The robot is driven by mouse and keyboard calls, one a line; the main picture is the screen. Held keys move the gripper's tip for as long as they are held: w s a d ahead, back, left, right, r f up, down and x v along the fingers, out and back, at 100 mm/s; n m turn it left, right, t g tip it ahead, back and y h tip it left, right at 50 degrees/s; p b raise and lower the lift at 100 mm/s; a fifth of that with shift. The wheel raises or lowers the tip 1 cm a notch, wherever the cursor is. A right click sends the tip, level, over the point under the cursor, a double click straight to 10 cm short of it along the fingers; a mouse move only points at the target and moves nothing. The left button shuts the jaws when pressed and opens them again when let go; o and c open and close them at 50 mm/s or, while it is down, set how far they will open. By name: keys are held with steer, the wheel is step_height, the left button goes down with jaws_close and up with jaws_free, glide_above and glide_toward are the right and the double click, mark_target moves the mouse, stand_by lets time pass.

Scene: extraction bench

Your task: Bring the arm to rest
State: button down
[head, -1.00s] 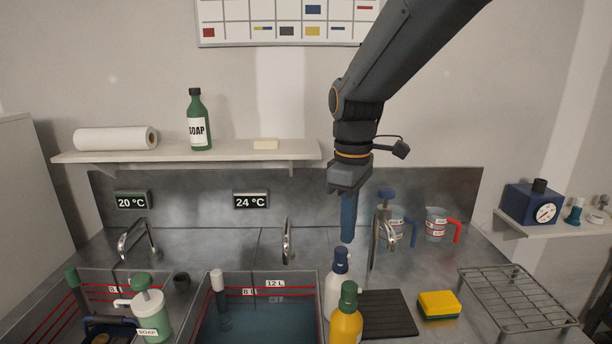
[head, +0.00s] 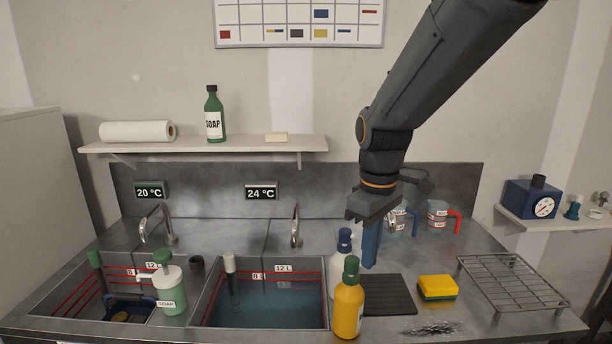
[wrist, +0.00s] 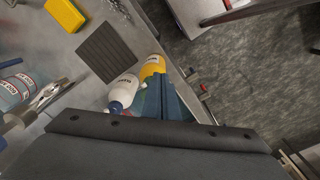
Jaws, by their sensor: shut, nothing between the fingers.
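In the wrist view the fingers (wrist: 168,98) show close together, beside the white bottle (wrist: 126,90) and the yellow bottle (wrist: 152,67). The fingers look apart from the bottles, though the exact gap cannot be told.
The yellow bottle (head: 348,308) and white bottle (head: 341,262) stand at the basin's right. A dark ribbed mat (head: 388,295), a yellow sponge (head: 437,286) and a wire rack (head: 512,284) lie rightward. Two measuring jugs (head: 437,217) stand behind. A shelf (head: 230,146) holds a soap bottle.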

steer(key=s+d+f+m+b, duration=0.3)
steer(key=s+f+m, duration=0.1)
steer(key=f, duration=0.4)
steer(key=s+d+f+m+t+b, duration=0.1)
steer(key=s+d+f+m+b, duration=0.2)
steer(key=f, duration=0.6)
steer(key=shift+s+d+f+m+b, duration=0.3)
steer(key=shift+s+m+b, duration=0.45)
steer(key=shift+m, duration=0.35)
steer(key=shift+d, duration=0.1)
